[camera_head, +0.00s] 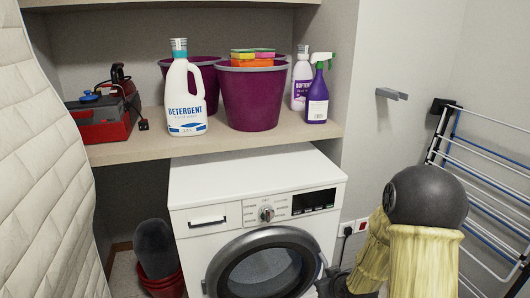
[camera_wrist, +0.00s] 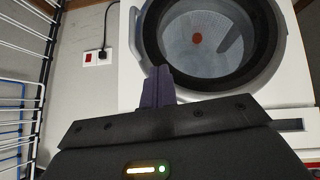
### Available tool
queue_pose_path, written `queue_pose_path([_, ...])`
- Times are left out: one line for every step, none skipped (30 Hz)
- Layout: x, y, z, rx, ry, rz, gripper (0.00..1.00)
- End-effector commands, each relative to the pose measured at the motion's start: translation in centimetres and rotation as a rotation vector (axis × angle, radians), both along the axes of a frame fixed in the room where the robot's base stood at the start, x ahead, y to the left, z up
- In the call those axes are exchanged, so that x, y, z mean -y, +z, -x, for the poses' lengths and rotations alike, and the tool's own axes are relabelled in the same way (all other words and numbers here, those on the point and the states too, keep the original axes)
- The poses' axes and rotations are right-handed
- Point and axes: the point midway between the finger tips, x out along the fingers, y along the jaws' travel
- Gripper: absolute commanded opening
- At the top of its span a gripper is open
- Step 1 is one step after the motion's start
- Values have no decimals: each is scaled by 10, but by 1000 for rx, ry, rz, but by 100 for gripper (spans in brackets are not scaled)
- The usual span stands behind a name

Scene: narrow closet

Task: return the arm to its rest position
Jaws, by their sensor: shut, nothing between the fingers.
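In the wrist view my gripper (camera_wrist: 158,85) has its two dark fingers pressed together with nothing between them. They stand in front of the lower edge of the round washing machine door (camera_wrist: 215,40) in that picture; I cannot tell whether they touch it. In the head view my arm (camera_head: 425,205) is at the lower right, bent at a dark rounded joint with pale yellow links. The dark end of the arm is low beside the right side of the white washing machine (camera_head: 255,180), partly cut off by the bottom edge. The machine's round door (camera_head: 265,270) looks shut.
A folding drying rack (camera_head: 490,180) stands close on my right. A quilted pale surface (camera_head: 40,170) fills the left. A red bin (camera_head: 160,283) stands on the floor.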

Motion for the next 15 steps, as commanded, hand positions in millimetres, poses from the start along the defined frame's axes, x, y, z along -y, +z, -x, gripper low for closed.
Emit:
queue_pose_path([-1,11,9,-36,-19,14,0])
queue_pose_path([-1,16,16,-63,-33,18,0])
queue_pose_path([-2,22,25,-101,-54,24,0])
queue_pose_path([-2,26,33,-128,-70,28,0])
queue_pose_path([-2,31,41,-155,-89,30,0])
queue_pose_path([-3,37,52,-190,-111,31,0])
queue_pose_path([-4,42,60,-217,-126,31,0])
queue_pose_path([-5,46,69,-244,-143,30,0])
queue_pose_path([-6,52,80,-277,-164,27,0])
queue_pose_path([-7,56,88,-300,-179,24,0])
queue_pose_path([-8,59,96,-322,-193,22,0])
queue_pose_path([-10,63,106,-351,-210,17,0])
queue_pose_path([-11,66,113,-371,-222,12,0])
queue_pose_path([-13,69,120,-388,-232,9,0])
queue_pose_path([-15,73,129,-410,-246,2,0])
